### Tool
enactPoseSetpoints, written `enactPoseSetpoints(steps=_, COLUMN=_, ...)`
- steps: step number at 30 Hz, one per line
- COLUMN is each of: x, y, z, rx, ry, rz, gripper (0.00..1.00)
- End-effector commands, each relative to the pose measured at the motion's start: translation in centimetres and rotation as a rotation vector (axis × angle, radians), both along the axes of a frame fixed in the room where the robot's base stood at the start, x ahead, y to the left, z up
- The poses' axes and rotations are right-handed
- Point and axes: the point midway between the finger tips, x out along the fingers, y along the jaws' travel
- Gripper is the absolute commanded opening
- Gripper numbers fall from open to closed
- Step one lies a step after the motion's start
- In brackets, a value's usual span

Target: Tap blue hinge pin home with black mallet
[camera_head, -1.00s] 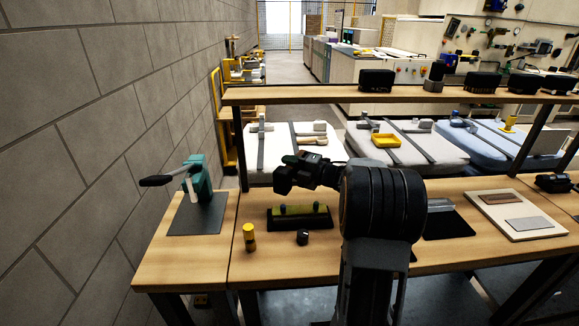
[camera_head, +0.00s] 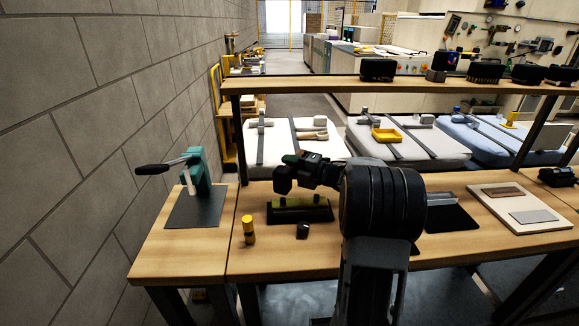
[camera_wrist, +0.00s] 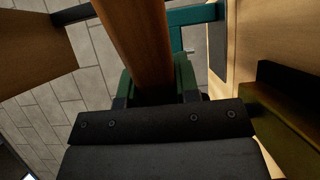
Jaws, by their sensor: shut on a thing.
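My gripper (camera_head: 283,186) shows dark in the head view, in front of the shelf and just above the back left of the hinge fixture. In the wrist view its green fingers (camera_wrist: 155,88) are shut on a brown wooden handle (camera_wrist: 138,40), which I take to be the mallet's. The mallet's black head cannot be made out. The fixture is a green block (camera_head: 299,202) on a black base (camera_head: 300,215); a dark olive edge of it shows at the right in the wrist view (camera_wrist: 282,120). The blue hinge pin cannot be made out in either view.
A yellow cylinder (camera_head: 248,230) and a small black object (camera_head: 302,230) stand on the bench in front of the fixture. A teal lever press (camera_head: 196,172) stands at the left near the wall. A wooden shelf (camera_head: 330,87) spans behind. Bare bench (camera_head: 280,262) lies in front.

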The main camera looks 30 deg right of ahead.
Motion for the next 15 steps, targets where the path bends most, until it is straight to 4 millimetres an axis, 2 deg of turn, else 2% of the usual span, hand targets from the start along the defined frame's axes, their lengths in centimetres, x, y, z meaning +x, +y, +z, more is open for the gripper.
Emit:
enactPoseSetpoints(steps=1, x=0.0, y=0.0, z=2.1, rx=0.0, ry=-0.003, rz=0.0, gripper=0.0)
enactPoseSetpoints(steps=3, x=0.0, y=0.0, z=3.0, rx=0.0, ry=-0.001, rz=0.0, gripper=0.0)
enactPoseSetpoints(steps=15, x=0.0, y=0.0, z=2.8, rx=0.0, ry=-0.002, rz=0.0, gripper=0.0)
